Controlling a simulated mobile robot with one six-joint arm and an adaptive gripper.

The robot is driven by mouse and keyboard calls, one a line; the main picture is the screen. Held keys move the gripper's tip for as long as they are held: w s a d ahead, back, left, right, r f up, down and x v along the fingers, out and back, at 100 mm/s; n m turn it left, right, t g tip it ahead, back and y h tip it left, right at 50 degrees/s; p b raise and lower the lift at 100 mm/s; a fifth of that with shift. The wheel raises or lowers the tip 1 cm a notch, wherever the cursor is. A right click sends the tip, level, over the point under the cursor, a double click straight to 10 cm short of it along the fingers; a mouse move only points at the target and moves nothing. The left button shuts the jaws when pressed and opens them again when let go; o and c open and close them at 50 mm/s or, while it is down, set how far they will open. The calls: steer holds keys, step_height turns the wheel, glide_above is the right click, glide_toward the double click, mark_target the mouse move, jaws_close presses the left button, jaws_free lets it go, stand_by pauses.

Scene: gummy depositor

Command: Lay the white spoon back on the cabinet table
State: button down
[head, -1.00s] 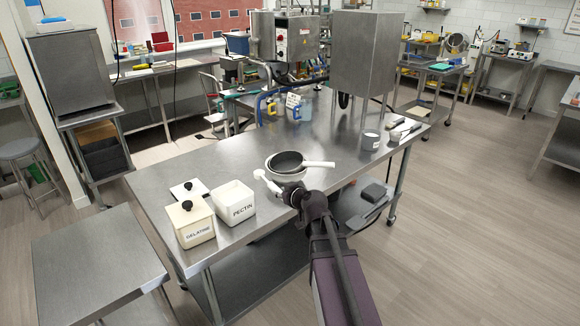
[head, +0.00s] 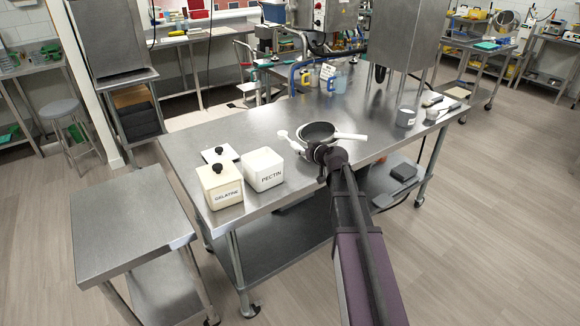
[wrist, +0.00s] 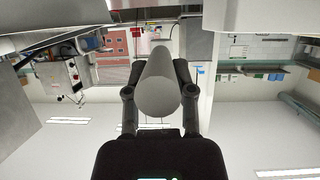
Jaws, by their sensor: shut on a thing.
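My gripper (head: 318,152) is shut on the white spoon (head: 290,141), with the spoon's round end pointing up and left in the head view. The wrist view shows my gripper (wrist: 158,85) closed around a pale, rounded spoon part (wrist: 158,88). The spoon appears just left of a grey pan with a white handle (head: 348,136); whether they touch cannot be told. Below is a long steel table (head: 180,152), which bears a steel cabinet (head: 402,35) at its far end. Another steel cabinet (head: 97,38) stands on a table at the far left.
White PECTIN (head: 265,170) and GELATINE (head: 220,187) containers stand on the table's left part. A grey cup (head: 406,117) stands to the right. A bare low steel table (head: 125,215) is at the front left. Table surface behind the pan is clear.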

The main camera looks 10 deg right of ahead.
glide_above(299, 171)
steer(key=shift+a+f+b, duration=0.15)
steer(key=shift+f+b, duration=0.25)
steer(key=shift+f, duration=0.15)
step_height(299, 171, down, 6)
steer(key=b, duration=0.6)
steer(key=shift+f, duration=0.15)
steer(key=shift+f, duration=0.1)
steer(key=shift+f+b, duration=1.75)
steer(key=shift+b, duration=0.25)
steer(key=shift+f, duration=0.2)
steer(key=shift+c, duration=2.3)
jaws_free()
steer(key=shift+r, duration=0.2)
